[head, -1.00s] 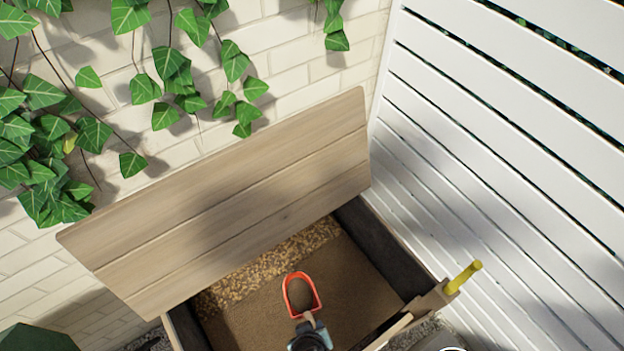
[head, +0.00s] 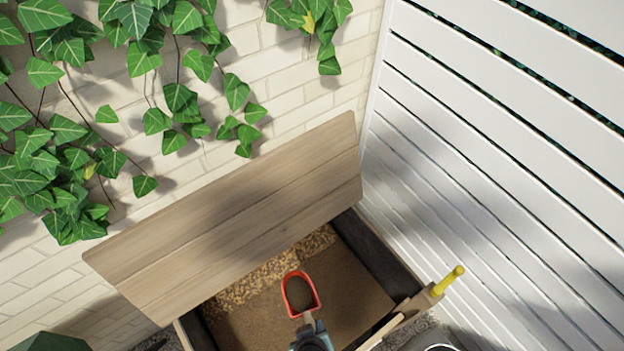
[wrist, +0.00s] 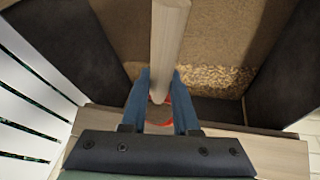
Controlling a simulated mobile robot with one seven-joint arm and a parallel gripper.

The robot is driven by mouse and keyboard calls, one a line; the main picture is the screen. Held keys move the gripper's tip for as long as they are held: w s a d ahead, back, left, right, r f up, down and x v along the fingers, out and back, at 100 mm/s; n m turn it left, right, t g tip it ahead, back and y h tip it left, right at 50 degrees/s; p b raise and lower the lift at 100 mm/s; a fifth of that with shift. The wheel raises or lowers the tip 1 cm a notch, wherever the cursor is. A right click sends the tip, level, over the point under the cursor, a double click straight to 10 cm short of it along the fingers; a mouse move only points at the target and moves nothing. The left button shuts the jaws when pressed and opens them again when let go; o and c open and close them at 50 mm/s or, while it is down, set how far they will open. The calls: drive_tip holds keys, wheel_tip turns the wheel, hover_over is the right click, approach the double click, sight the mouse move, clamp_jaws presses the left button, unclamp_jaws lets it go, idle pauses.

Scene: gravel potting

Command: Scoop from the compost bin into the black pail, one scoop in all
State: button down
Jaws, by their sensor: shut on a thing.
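The compost bin (head: 382,253) stands open below the wall, with brown fine material inside and a coarser, lighter strip along its back. My gripper (head: 312,338) is shut on the handle of a red-rimmed scoop (head: 314,291), which shows over the brown material. Brown material shows inside the scoop. I cannot tell how high the scoop is above the fill. In the wrist view, my gripper's blue fingers (wrist: 161,100) close around the pale handle (wrist: 172,35). A round rim (head: 438,347) is cut off at the bottom edge; I cannot tell whether it is the black pail.
The bin's wooden lid (head: 240,215) leans open towards the brick wall (head: 285,85). A white slatted fence (head: 500,170) stands on the right. A yellow-handled tool (head: 449,280) lies at the bin's right front corner. A dark green object (head: 45,342) shows at the bottom left.

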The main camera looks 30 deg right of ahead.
sight(313, 322)
drive_tip(key=shift+s+r+p, duration=0.2)
drive_tip(key=shift+r+p, duration=1.3)
drive_tip(key=shift+r, duration=0.6)
